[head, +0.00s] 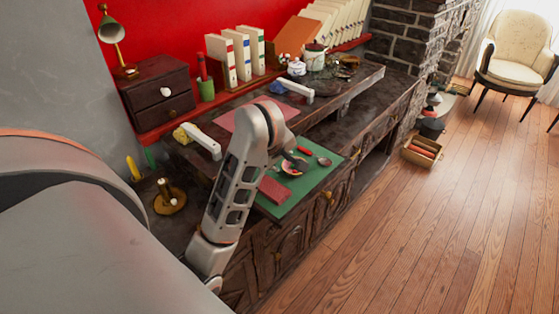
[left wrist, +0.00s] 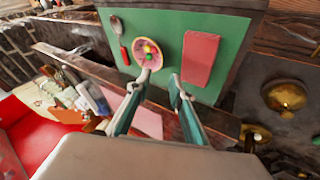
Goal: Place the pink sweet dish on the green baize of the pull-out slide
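The pink sweet dish (left wrist: 137,50), with several coloured sweets in it, lies on the green baize (left wrist: 119,20) in the left wrist view. In the head view the dish (head: 289,171) sits on the baize (head: 293,203) of the pull-out slide, partly hidden by my left gripper (head: 296,159). In the left wrist view my left gripper (left wrist: 160,78) is open, with nothing between its fingers. One fingertip overlaps the dish's near rim in the picture; I cannot tell whether it touches. The other finger is beside it, towards the red book. My right gripper is not in view.
On the baize, a red book (head: 273,190) and a red-handled spoon (head: 324,162) flank the dish. A brass candlestick (head: 169,197) stands left on the dark desk. Books, a small drawer chest (head: 158,94) and pots line the back. The wooden floor (head: 420,230) at right is mostly clear.

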